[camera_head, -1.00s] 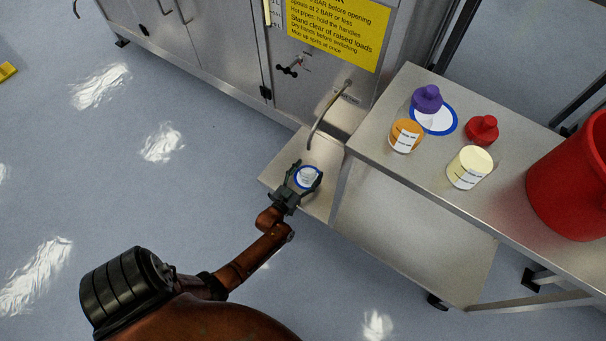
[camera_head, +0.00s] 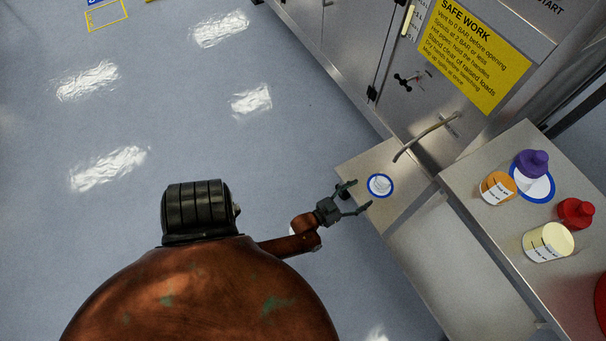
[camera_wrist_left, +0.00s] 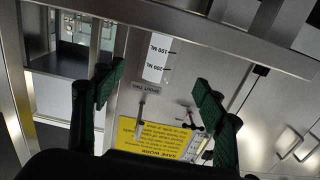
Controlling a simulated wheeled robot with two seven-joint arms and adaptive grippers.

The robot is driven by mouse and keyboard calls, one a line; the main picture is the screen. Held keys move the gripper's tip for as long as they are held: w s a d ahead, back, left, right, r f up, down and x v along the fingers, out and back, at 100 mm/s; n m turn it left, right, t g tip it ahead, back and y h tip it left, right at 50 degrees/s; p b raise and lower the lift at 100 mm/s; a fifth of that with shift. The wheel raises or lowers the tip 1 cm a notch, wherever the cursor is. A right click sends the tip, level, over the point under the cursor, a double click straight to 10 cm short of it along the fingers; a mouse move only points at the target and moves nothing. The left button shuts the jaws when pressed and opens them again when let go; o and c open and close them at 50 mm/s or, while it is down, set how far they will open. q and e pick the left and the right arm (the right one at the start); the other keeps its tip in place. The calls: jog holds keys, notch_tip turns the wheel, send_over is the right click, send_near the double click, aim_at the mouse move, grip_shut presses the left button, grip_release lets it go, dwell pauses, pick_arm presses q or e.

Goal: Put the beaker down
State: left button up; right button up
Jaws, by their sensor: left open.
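The clear beaker (camera_head: 380,184) stands on a blue-ringed white spot on the low steel shelf (camera_head: 407,200), below the bent spout (camera_head: 425,137). My left gripper (camera_head: 357,197) is open and empty, just left of the beaker and apart from it. In the left wrist view my left gripper (camera_wrist_left: 158,88) shows two green fingers spread wide. The beaker's white scale strip (camera_wrist_left: 155,60) with ML marks shows beyond and between them. The beaker's clear walls are hard to make out. My right gripper is not in view.
A cabinet with a yellow sign (camera_head: 474,55) stands behind. The floor at the left is clear.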

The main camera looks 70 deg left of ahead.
pick_arm(q)
jog(key=shift+d, duration=0.1)
jog(key=s+d+f+m+g+h, duration=0.1)
jog(key=s+d+f+g+h, duration=0.15)
jog(key=s+d+g, duration=0.4)
jog(key=s+d+f+m+g+h, duration=0.1)
jog(key=s+d+f+m+h, duration=0.2)
jog(key=s, duration=0.6)
jog(key=s+d+r+g, duration=0.3)
jog(key=s+d+r, duration=0.1)
jog(key=s, duration=0.6)
jog(key=s+d+r+g+h, duration=0.1)
jog(key=s+d+r+g, duration=0.3)
jog(key=s, duration=0.6)
